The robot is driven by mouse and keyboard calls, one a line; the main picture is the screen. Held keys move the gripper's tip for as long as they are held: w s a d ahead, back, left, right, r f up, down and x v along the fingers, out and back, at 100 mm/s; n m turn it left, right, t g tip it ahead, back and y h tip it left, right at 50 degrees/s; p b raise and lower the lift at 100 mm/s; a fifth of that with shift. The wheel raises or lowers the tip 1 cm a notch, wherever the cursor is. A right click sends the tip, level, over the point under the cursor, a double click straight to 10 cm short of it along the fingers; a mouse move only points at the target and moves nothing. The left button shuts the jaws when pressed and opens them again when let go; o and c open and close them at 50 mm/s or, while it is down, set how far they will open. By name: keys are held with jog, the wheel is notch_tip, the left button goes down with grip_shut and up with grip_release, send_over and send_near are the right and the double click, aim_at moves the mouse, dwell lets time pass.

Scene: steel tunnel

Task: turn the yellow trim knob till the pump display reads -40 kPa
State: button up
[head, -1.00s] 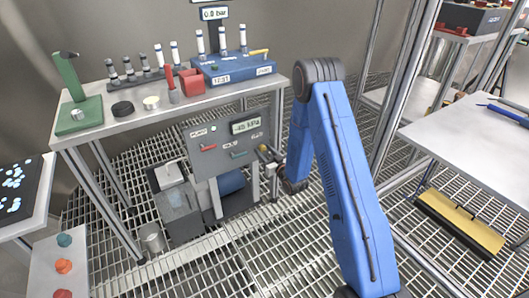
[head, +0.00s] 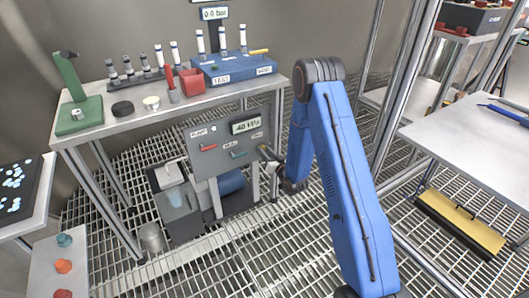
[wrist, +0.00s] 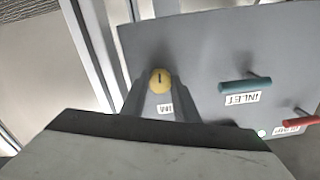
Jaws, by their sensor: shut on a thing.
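The yellow trim knob (wrist: 160,80) is on the grey pump panel (wrist: 205,55), with a dark mark on its face that stands about upright in the wrist view. My gripper (wrist: 159,88) is shut on the knob, its grey fingers on either side. In the head view my gripper (head: 270,155) is at the right edge of the panel, and the knob is mostly hidden there. The pump display (head: 246,126) appears to read -40 kPa, in small digits.
A teal inlet handle (wrist: 245,84) and a red handle (wrist: 298,116) stick out of the panel beside the knob. The bench (head: 130,125) above holds a green stand (head: 72,95) and a blue block with vials (head: 235,70). A metal post (head: 400,95) stands right of my arm.

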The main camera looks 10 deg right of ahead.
jog(key=o, duration=1.1)
jog(key=shift+c, duration=0.2)
jog(key=shift+s, duration=0.15)
jog(key=v, duration=1.7)
jog(key=shift+r, duration=0.1)
